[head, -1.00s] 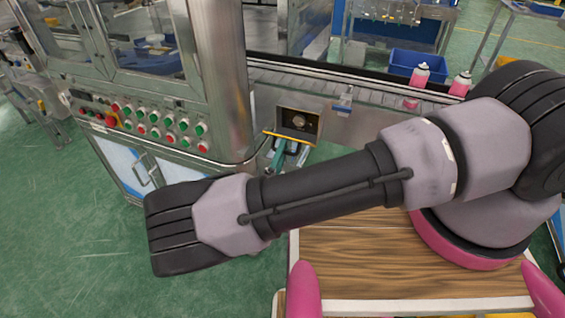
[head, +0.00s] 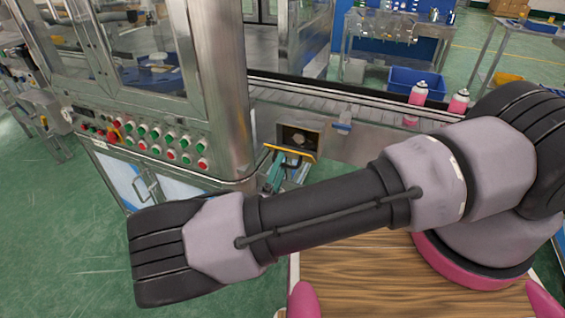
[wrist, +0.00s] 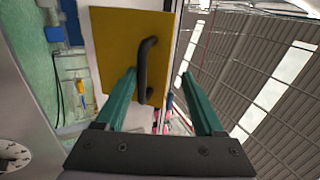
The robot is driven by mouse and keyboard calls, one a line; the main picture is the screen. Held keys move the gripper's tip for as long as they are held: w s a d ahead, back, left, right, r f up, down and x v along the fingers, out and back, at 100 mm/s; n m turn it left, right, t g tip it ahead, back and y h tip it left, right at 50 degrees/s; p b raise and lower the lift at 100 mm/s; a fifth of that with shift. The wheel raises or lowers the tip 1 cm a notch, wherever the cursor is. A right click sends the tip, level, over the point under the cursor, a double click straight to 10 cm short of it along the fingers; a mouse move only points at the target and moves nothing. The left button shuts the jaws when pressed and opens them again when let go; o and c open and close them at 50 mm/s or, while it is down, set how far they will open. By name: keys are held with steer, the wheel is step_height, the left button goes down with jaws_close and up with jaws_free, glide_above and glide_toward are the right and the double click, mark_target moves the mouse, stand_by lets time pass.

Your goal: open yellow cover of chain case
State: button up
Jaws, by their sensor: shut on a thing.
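The chain case (head: 322,145) is a metal box under the conveyor, with a dark opening and a round part inside. Its yellow cover (head: 304,155) stands out from the front below this opening, seen nearly edge-on in the head view. In the wrist view the flat yellow face (wrist: 115,50) fills the upper left-middle, with a black bar handle (wrist: 146,68) on it. My gripper (wrist: 158,77) has two teal fingers, one on each side of the handle, and is shut on it. In the head view my gripper (head: 275,176) is small and partly hidden.
A machine with a panel of red and green buttons (head: 150,140) stands left of the case. The conveyor (head: 300,98) runs behind, with pink bottles (head: 418,93) and a blue bin (head: 415,82). Green floor (head: 60,230) is clear at left.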

steer(key=v, duration=1)
steer(key=shift+s, duration=0.25)
stand_by(0.3)
steer(key=shift+a+r, duration=0.1)
steer(key=shift+r, duration=0.05)
